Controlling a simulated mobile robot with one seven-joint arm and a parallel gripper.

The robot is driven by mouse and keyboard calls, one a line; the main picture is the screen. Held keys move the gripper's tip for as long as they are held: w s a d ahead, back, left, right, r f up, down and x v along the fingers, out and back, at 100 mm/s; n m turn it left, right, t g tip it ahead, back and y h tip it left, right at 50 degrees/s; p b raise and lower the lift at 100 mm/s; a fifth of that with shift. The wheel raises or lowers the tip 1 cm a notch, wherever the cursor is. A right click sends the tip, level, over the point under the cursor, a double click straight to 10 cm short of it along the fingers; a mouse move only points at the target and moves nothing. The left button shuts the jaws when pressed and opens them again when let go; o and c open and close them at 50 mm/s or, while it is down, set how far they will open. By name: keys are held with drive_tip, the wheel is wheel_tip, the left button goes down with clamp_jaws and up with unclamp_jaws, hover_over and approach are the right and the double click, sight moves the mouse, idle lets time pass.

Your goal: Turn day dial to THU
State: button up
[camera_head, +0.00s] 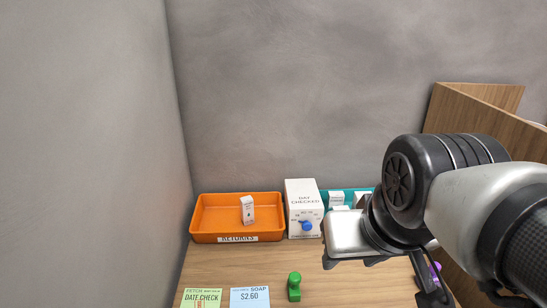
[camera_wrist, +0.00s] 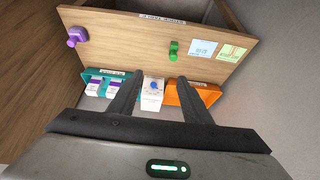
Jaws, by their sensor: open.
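The day dial is a blue knob (camera_head: 306,225) low on the front of a white box (camera_head: 300,190) marked "DAY CHECKED" at the back of the counter. Small day labels ring the knob, too small to read, and I cannot tell which day it points at. In the wrist view the knob (camera_wrist: 155,86) and its box (camera_wrist: 152,103) appear between the two dark fingers of my gripper (camera_wrist: 157,80). The gripper is open and empty, apart from the knob.
An orange returns tray (camera_head: 205,236) holding a small white carton (camera_head: 248,210) is left of the box. A teal tray (camera_head: 326,194) with cartons is right of it, partly behind my arm. A green knob-like object (camera_head: 294,286), a purple one (camera_wrist: 77,36) and two cards (camera_head: 250,298) are nearby.

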drive_tip(key=w+r+p, duration=0.1)
drive_tip(key=w, duration=0.7)
drive_tip(key=g+p, duration=0.1)
drive_tip(key=p, duration=0.2)
hover_over(308, 224)
drive_tip(key=s, duration=0.7)
wheel_tip(308, 224, down, 9)
drive_tip(key=x, duration=1.7)
drive_tip(key=shift+f, duration=0.45)
drive_tip(key=c, duration=1)
